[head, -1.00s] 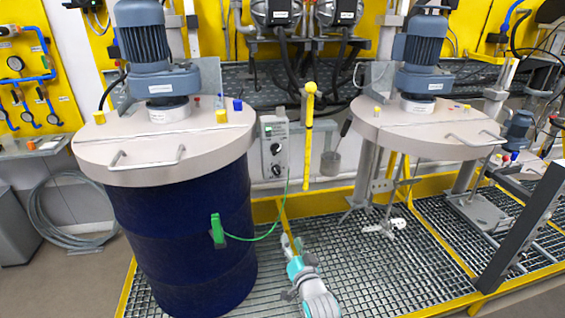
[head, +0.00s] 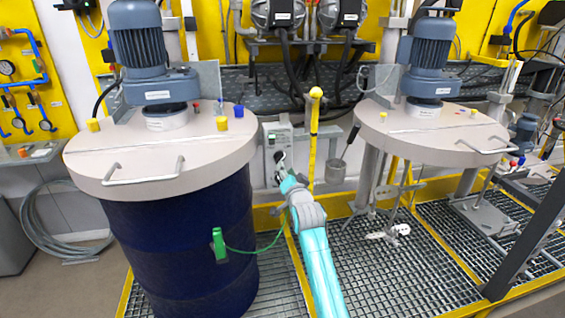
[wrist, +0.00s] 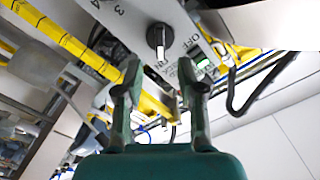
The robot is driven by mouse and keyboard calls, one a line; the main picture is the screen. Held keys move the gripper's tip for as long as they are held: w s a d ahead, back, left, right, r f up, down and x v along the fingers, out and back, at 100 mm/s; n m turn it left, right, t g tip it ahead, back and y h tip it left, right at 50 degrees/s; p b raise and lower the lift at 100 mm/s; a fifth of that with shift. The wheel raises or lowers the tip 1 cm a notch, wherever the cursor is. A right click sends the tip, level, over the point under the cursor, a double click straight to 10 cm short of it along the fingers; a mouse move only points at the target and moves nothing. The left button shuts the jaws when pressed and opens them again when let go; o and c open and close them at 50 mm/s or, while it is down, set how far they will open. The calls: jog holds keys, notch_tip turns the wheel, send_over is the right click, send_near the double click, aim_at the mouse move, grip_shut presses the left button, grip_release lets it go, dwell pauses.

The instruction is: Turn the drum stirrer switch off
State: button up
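The grey control box (head: 271,138) is on the wall between the two stirrers, and my gripper (head: 281,174) covers its lower part. In the wrist view a black rotary switch knob (wrist: 157,38) with a light pointer sits on the box face (wrist: 135,15). The pointer points down in the picture, and letters like "OFF" stand to the knob's right.
The blue drum (head: 175,245) with its lid and motor (head: 140,45) stands left of my arm. A green clamp (head: 219,245) with a cable hangs on it. A yellow pole (head: 314,130) stands close right of the box; a second stirrer (head: 430,125) is further right.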

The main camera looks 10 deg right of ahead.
aim_at(280, 158)
jog(key=w, duration=0.6)
jog(key=shift+w, duration=0.1)
grip_shut()
